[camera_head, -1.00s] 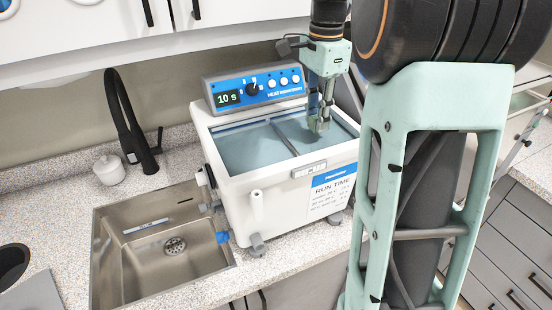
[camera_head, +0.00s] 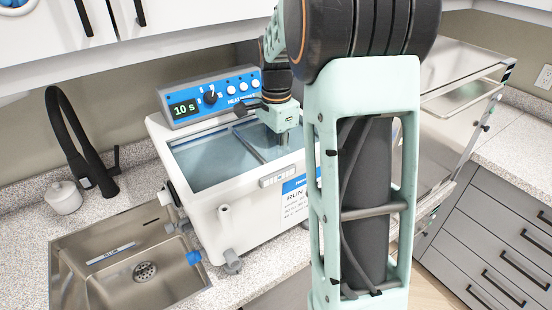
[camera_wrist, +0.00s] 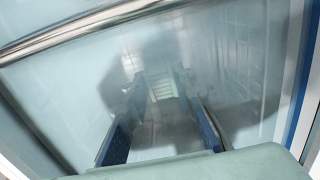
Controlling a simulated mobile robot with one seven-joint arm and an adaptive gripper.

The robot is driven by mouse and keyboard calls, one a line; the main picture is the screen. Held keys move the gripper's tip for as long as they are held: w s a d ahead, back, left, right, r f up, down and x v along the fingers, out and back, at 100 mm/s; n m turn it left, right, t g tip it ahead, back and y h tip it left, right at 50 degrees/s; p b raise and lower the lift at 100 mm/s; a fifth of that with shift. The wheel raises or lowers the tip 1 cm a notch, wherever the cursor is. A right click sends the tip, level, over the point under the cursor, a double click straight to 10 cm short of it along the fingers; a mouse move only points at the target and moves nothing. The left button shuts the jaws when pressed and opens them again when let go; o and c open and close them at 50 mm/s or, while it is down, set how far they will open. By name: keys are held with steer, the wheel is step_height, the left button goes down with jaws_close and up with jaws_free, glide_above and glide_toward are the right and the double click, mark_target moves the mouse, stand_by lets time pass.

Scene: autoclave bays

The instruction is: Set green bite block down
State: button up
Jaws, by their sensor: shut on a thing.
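My gripper (camera_head: 284,140) points down into the right-hand part of the open white water bath (camera_head: 220,228). Its wrist body is just above the far rim, and its fingers are low at the bluish water. In the wrist view, the two blue-padded fingers of my gripper (camera_wrist: 162,118) stand either side of a dim grey area. My gripper is shut on the green bite block, but I cannot make the block out clearly. A pale green striped patch shows beyond the fingertips; I cannot tell if it is the block or a reflection.
A metal divider bar (camera_wrist: 95,27) splits the bath. The bath's control panel (camera_head: 208,95) reads 10 s. A steel sink (camera_head: 130,262) and black tap (camera_head: 72,135) are at left. Grey drawers (camera_head: 490,250) and an open steel tray unit (camera_head: 462,90) are at right.

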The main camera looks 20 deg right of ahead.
steer(key=shift+f, duration=0.2)
steer(key=o, duration=1)
step_height(320, 180, up, 12)
steer(key=shift+r, duration=0.25)
